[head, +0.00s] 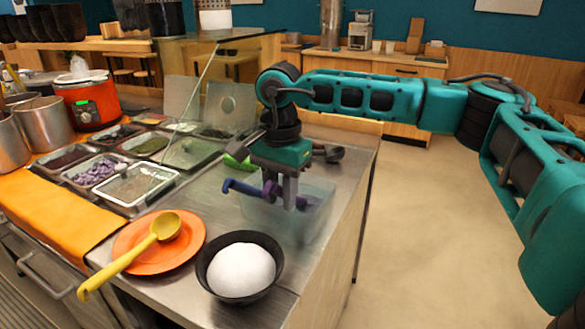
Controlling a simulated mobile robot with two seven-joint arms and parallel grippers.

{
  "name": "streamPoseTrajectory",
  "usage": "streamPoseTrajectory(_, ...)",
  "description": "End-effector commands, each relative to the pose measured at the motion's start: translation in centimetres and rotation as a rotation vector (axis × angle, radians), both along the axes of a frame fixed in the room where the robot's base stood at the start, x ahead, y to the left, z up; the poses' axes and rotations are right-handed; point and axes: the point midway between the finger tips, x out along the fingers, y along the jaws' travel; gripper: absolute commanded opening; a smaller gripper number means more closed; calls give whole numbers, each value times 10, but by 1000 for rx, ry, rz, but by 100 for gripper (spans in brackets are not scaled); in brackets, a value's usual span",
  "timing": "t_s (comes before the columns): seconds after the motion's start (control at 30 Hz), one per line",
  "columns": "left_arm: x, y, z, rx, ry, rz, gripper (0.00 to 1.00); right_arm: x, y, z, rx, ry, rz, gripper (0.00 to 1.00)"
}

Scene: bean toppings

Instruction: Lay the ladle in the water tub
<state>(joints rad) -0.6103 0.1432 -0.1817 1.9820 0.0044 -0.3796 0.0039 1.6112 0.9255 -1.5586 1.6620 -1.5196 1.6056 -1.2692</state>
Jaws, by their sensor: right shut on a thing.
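My right gripper (288,203) points down over the clear water tub (262,222) on the steel counter. It is shut on a blue-purple ladle (241,188), whose handle sticks out to the left of the fingers. A purple part shows to the right of the fingers, within the tub's outline; I cannot tell whether it touches the tub's bottom. The fingers hide the middle of the ladle. My left gripper is out of view.
A yellow ladle (166,226) rests on an orange plate (195,243). A black bowl (276,272) with a white mound stands in front of the tub. Topping trays (155,195) and a glass guard (203,75) are to the left. A green object (236,163) lies behind the tub.

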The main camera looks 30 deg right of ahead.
Motion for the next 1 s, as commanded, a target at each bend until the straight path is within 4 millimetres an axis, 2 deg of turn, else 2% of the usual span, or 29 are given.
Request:
streamPoseTrajectory(0.27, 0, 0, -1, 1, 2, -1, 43, 0, 0, -1, 0, -1, 0, 0)
streamPoseTrajectory(0.3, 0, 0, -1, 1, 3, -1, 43, 0, 0, -1, 0, -1, 0, 31)
streamPoseTrajectory(0.6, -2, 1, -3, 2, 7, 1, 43, 0, 0, -1, 0, -1, 0, 59)
streamPoseTrajectory(0.87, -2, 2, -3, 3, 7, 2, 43, 0, 0, 0, 0, 0, 0, 59)
streamPoseTrajectory(1.0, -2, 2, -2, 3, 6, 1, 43, 1, 0, 14, 0, -3, 0, 59)
